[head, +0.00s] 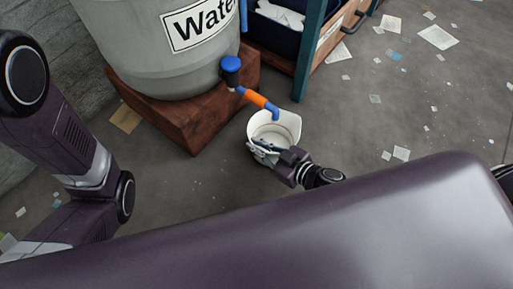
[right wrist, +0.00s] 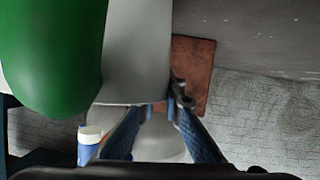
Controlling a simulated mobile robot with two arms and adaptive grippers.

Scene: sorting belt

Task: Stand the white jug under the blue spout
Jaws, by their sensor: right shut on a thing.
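The white jug (head: 291,122) stands open at the top near the front of the water tank in the head view. The blue spout (head: 272,108) ends an orange pipe and its tip overlaps the jug's mouth near the far rim. The height gap between tip and jug is hard to tell. My right gripper (head: 263,152) is shut on the jug's near side. In the right wrist view its two fingers (right wrist: 160,128) reach in from below, with a pale surface, likely the jug (right wrist: 138,50), before them. My left arm shows at the left, but its gripper is out of view.
The grey water tank (head: 150,60) with a blue valve knob (head: 231,63) rests on a reddish-brown block (head: 190,125). A shelf with a dark bin (head: 272,35) stands behind. Paper scraps (head: 437,37) litter the open floor at right. A large green thing (right wrist: 50,50) fills the wrist view's left.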

